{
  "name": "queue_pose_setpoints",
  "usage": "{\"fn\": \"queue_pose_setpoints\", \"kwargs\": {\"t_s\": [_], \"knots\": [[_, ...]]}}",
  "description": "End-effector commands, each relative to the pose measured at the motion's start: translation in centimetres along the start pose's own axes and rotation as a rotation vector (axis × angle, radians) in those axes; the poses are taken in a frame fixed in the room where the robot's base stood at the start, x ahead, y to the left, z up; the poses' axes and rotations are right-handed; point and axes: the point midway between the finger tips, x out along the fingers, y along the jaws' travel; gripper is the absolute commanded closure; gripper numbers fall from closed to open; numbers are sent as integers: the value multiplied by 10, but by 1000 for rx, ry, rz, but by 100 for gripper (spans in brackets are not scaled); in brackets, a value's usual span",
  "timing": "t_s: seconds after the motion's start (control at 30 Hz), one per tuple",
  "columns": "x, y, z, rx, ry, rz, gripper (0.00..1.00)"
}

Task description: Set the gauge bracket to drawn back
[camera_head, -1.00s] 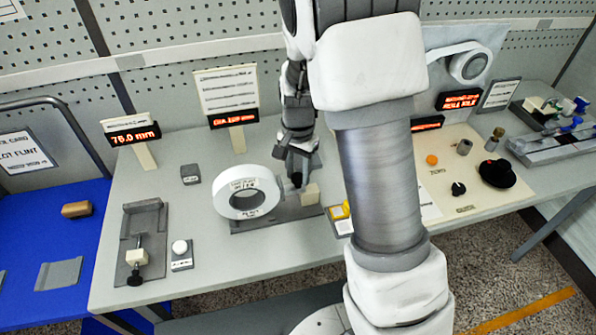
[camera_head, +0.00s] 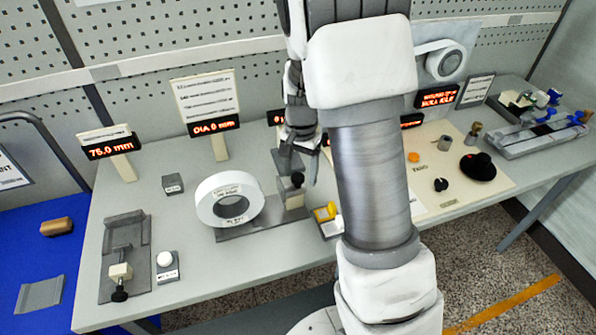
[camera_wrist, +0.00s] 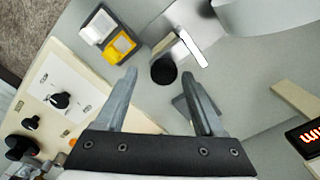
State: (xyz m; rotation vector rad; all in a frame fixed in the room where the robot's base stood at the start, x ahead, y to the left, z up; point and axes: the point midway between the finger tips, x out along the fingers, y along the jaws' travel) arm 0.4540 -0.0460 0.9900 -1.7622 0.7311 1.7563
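The gauge bracket (camera_head: 293,201) is a small pale block on a grey base, just right of the white ring (camera_head: 207,211). A black knob (camera_head: 297,180) stands at it. In the wrist view the knob (camera_wrist: 163,71) shows with the pale block (camera_wrist: 172,48) beside it, close to the ring (camera_wrist: 242,14). My gripper (camera_head: 301,170) is over the bracket, pointing down. In the wrist view my gripper (camera_wrist: 160,78) is open, its two fingers apart with nothing between them; the knob lies at the gap between the tips. Contact cannot be told.
A sign with a red display (camera_head: 213,127) reads "DIA 0 mm". A yellow and white switch box (camera_head: 329,219) stands right of the bracket. A panel with black knobs (camera_head: 455,186) is further right. A grey slide fixture (camera_head: 124,250) is at left.

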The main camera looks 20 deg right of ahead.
Motion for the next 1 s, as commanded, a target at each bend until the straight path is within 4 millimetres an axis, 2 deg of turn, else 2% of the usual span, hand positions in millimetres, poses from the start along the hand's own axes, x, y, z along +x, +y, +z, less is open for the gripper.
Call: {"fn": "queue_pose_setpoints", "kwargs": {"t_s": [0.27,0.43,0.57,0.8,1.0], "knots": [[0,-1,2,-1,-3,0,29],[-14,-2,1,-3,-1,-2,29],[-40,-2,1,-2,1,-5,29],[-100,-2,0,-2,2,-4,29],[-143,-1,0,-1,1,-4,29]]}}
